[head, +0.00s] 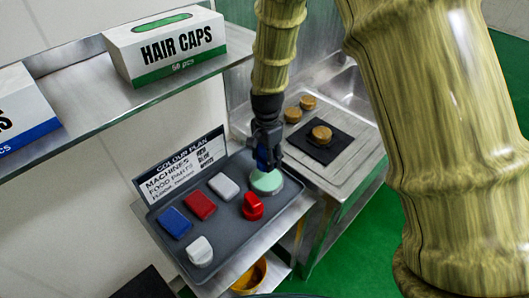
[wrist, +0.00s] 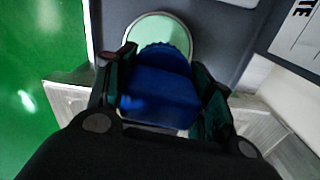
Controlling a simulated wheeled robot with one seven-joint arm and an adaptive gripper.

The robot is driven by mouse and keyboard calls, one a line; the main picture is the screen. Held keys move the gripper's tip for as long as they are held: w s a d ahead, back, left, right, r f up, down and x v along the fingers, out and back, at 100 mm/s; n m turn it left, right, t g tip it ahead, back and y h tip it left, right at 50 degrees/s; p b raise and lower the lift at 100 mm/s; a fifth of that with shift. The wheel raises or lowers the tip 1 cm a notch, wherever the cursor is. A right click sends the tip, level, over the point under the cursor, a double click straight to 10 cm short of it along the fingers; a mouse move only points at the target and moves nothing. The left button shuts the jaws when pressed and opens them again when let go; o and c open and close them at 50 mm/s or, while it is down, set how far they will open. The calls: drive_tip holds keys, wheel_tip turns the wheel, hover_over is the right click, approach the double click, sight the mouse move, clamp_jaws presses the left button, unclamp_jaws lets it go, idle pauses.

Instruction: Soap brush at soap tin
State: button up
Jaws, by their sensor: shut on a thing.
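My gripper (head: 266,140) is shut on a blue brush (wrist: 160,95), with a finger on each side of its blue body. In the head view only a little of the blue brush (head: 263,160) shows between the dark fingers. The soap tin (head: 268,183), a round tin with a pale green face, sits at the back right of the grey tray, directly below the brush in that view. In the wrist view the soap tin (wrist: 160,28) shows beyond the brush's scalloped edge, which covers part of it. I cannot tell whether brush and soap touch.
The grey tray (head: 228,228) also holds a red brush (head: 253,206), a white brush (head: 200,251), and blue, red and white pads. A colour plan sign (head: 180,172) stands behind. A shelf with a hair caps box (head: 165,45) overhangs at left. Round brown pieces lie at right.

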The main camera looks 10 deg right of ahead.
sight(267, 178)
drive_tip(key=shift+s+f+b, duration=0.4)
drive_tip(key=shift+s+b, duration=0.15)
drive_tip(key=shift+s, duration=0.15)
drive_tip(key=f, duration=0.1)
drive_tip(key=w+f+b, duration=0.1)
drive_tip(key=f+b, duration=0.1)
drive_tip(key=shift+w+f, duration=0.2)
drive_tip(key=shift+w, duration=0.05)
drive_tip(key=shift+f, duration=0.3)
drive_tip(key=shift+s+f+b, duration=0.1)
drive_tip(key=shift+s+b, duration=0.35)
drive_tip(key=shift+b, duration=0.1)
drive_tip(key=shift+w+f, duration=0.25)
drive_tip(key=shift+s+r, duration=0.15)
drive_tip(key=shift+f, duration=0.65)
idle(1.2)
